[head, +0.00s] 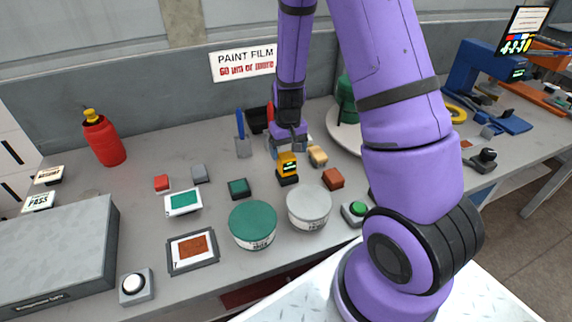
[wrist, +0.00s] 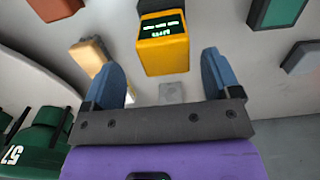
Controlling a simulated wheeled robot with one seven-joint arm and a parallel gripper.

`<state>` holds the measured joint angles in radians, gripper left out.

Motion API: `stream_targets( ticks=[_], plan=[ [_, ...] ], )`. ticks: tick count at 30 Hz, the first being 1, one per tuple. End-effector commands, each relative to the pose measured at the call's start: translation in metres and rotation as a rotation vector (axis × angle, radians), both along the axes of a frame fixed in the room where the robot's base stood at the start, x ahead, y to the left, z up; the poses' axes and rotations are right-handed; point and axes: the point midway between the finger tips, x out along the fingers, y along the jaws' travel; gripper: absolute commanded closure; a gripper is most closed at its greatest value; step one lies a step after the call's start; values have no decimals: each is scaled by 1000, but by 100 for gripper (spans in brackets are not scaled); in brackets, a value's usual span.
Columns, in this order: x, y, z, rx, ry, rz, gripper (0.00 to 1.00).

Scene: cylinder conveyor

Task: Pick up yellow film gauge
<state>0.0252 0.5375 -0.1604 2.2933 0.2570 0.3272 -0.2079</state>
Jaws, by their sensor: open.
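The yellow film gauge (head: 287,165) stands on the grey bench in the middle of the head view, with a dark base and a small lit display. In the wrist view the gauge (wrist: 163,50) is just beyond my fingertips, near the middle, its display showing green text. My gripper (wrist: 165,85) is open, with blue fingers apart to the left and right and nothing between them. In the head view my gripper (head: 287,148) is low over the bench, just behind the gauge and partly hidden. I cannot tell whether a finger touches the gauge.
A tan block (head: 318,156) and a brown block (head: 333,179) lie right of the gauge; a green block (head: 238,188) lies left. A grey tin (head: 309,208) and green-lidded tin (head: 253,225) stand in front. A blue-handled scraper (head: 242,146) is behind left.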

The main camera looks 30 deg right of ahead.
Motion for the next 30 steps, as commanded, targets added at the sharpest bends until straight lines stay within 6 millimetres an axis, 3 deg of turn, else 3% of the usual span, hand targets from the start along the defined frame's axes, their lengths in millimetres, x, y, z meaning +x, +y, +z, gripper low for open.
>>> stream_targets(
  ticks=[7, 17, 26, 27, 30],
  plan=[
    [-1, 1, -16, 0, 2, -1, 17],
    [0, 6, -55, 0, 1, -1, 17],
    [0, 6, -60, 0, -1, -1, 17],
    [0, 6, -60, 0, -1, -1, 19],
    [0, 6, -60, 0, -1, -1, 42]
  ],
)
